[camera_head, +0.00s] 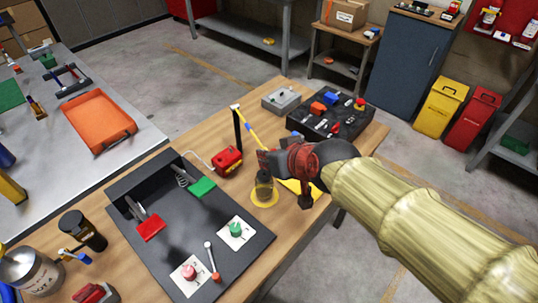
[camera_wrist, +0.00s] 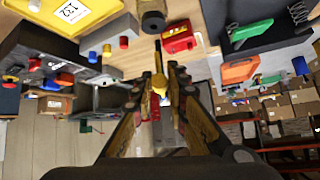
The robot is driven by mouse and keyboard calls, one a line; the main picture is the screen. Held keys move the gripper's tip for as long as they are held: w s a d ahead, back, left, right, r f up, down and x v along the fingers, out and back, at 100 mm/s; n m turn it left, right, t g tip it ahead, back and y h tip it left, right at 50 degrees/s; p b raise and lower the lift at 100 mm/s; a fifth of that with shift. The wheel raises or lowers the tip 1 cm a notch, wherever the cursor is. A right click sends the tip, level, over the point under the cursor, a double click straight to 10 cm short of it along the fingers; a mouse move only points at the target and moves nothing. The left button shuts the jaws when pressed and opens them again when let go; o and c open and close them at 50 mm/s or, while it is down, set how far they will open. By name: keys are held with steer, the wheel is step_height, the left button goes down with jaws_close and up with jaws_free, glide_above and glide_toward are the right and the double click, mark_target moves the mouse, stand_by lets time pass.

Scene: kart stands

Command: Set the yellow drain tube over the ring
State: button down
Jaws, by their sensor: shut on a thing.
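My gripper (camera_head: 268,158) is shut on the thin yellow drain tube (camera_head: 247,124), above the wooden bench. The tube slants up and left from the jaws, and its far end appears beside the top of a thin black post (camera_head: 238,137); I cannot tell whether they touch. In the wrist view the tube (camera_wrist: 159,80) is between my fingers (camera_wrist: 169,82). A dark bottle (camera_head: 264,184) stands below my gripper, on a round yellow base (camera_head: 257,203). I cannot make out for certain which part is the ring.
A red box (camera_head: 227,161) with a cable stands left of the bottle. A black panel (camera_head: 180,250) with coloured blocks and knobs fills the near bench. A black control box (camera_head: 325,117) and a grey box (camera_head: 281,100) are behind. An orange tray (camera_head: 97,121) lies on the left table.

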steer(key=shift+f, duration=0.3)
steer(key=c, duration=2.2)
jaws_free()
steer(key=o, duration=0.4)
steer(key=shift+r, duration=0.1)
steer(key=shift+o, duration=0.2)
steer(key=v, duration=1.2)
